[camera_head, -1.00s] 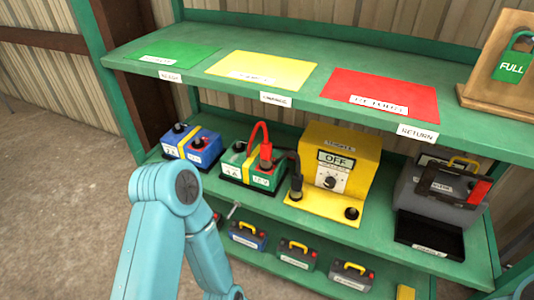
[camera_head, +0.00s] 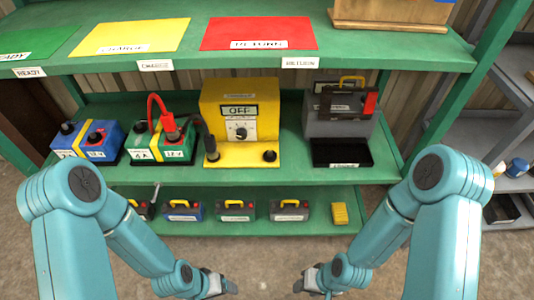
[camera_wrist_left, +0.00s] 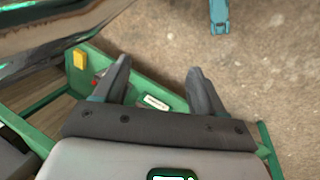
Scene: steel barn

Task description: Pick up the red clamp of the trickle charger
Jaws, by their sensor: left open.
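The red clamp (camera_head: 171,128) is on the right terminal area of the green battery (camera_head: 150,150) on the middle shelf, with a red cable looping up to its left. The black clamp (camera_head: 211,149) stands at the left of the trickle charger's yellow base (camera_head: 240,156). The yellow charger (camera_head: 241,98) reads OFF. My left gripper (camera_head: 226,288) is low in front of the shelving, well below and apart from the red clamp. In the left wrist view its two fingers are spread and empty (camera_wrist_left: 158,86). My right gripper (camera_head: 301,285) is also low, its fingers too small to judge.
A blue battery (camera_head: 88,140) stands left of the green one. A grey device (camera_head: 341,118) stands right of the charger. The upper shelf (camera_head: 195,55) overhangs these things. Small batteries and a yellow block (camera_head: 340,214) sit on the lower shelf. The floor in front is bare.

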